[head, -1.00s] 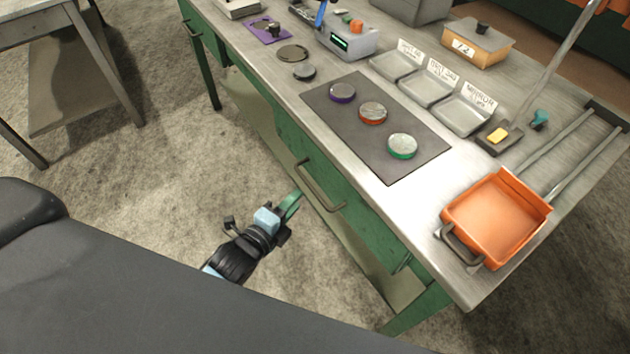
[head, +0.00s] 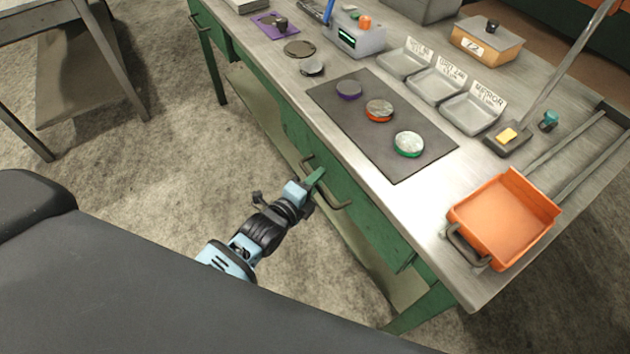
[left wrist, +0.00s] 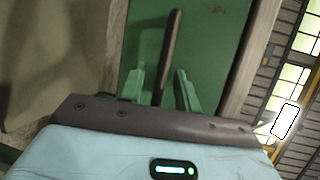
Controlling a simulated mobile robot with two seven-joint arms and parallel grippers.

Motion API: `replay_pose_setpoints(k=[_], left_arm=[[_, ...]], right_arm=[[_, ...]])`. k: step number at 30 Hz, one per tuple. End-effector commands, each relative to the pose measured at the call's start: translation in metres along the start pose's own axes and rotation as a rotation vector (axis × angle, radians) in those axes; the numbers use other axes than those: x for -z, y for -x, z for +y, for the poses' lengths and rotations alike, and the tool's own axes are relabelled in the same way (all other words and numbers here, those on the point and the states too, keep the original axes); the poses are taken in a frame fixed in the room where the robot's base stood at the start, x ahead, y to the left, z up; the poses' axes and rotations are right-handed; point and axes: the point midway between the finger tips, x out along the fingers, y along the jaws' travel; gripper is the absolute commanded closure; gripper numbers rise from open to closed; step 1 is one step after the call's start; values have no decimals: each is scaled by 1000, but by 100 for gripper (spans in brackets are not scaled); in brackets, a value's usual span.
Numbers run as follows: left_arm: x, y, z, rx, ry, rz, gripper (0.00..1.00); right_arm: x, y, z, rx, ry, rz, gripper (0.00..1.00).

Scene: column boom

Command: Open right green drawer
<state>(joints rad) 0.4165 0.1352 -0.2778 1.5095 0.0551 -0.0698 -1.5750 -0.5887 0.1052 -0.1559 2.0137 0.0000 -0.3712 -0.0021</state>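The right green drawer (head: 372,218) sits under the front edge of the workbench, and its front looks flush with the bench. Its dark bar handle (head: 338,205) stands out from the front. My left gripper (head: 316,178) is at the handle, with its green fingers pointing at the drawer. In the left wrist view the green drawer front (left wrist: 215,40) fills the middle. The handle (left wrist: 173,45) runs down between the two spread fingers (left wrist: 162,86), with gaps on both sides. My right gripper is not in view.
The metal workbench (head: 405,200) carries a dark mat (head: 375,150) with round pieces, grey trays (head: 470,113) and an orange tray (head: 505,220) near the right corner. A green bench leg (head: 420,308) stands right of the drawer. Bare floor (head: 180,150) lies left of the bench.

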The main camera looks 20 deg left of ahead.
Motion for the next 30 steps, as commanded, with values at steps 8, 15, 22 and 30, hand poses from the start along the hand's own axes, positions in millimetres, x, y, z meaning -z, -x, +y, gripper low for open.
replay_pose_setpoints(k=[8, 15, 22, 30], left_arm=[[0, 0, 0, 0, 1, 0, 91], [0, 0, 0, 0, 1, 0, 100], [-2, 4, 1, -1, 0, 0, 100], [-19, 46, 7, -2, -5, 1, 100]], right_arm=[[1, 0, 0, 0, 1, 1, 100], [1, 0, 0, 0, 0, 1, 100], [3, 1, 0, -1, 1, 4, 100], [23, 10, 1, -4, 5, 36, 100]])
